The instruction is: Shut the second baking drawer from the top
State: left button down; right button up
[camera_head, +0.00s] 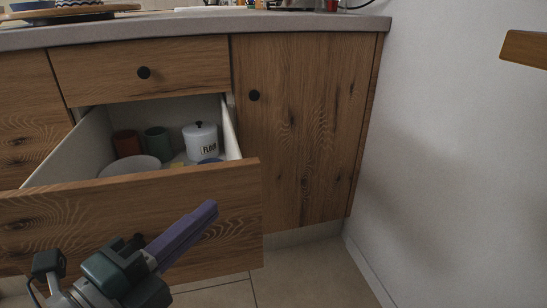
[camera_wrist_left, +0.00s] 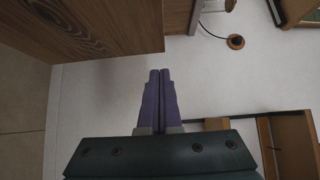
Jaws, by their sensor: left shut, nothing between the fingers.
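The second drawer from the top (camera_head: 180,205) is pulled well out, with a wooden front and white inner walls. Inside stand a white flour canister (camera_head: 201,141), a brown cup (camera_head: 127,143), a green cup (camera_head: 156,141) and a pale round dish (camera_head: 130,166). My left gripper (camera_head: 207,212) has purple fingers and is shut and empty. In the head view it overlaps the drawer front; I cannot tell whether it touches. The left wrist view shows its two fingers (camera_wrist_left: 160,76) pressed together beside a wooden panel. My right gripper is out of view.
The top drawer (camera_head: 140,69) is closed, with a black knob. A closed cabinet door (camera_head: 300,130) stands to the right, under the grey countertop (camera_head: 190,25). A white wall (camera_head: 455,150) bounds the right side. Tiled floor (camera_head: 310,275) is clear right of the drawer.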

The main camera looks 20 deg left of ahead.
pick_arm(q)
jog(key=w, duration=0.2)
jog(key=w+a+b, duration=0.1)
jog(key=w, duration=0.2)
jog(key=shift+w+f, duration=0.1)
jog(key=shift+w, duration=0.05)
jog(key=shift+w+a, duration=0.25)
jog(key=shift+w, duration=0.25)
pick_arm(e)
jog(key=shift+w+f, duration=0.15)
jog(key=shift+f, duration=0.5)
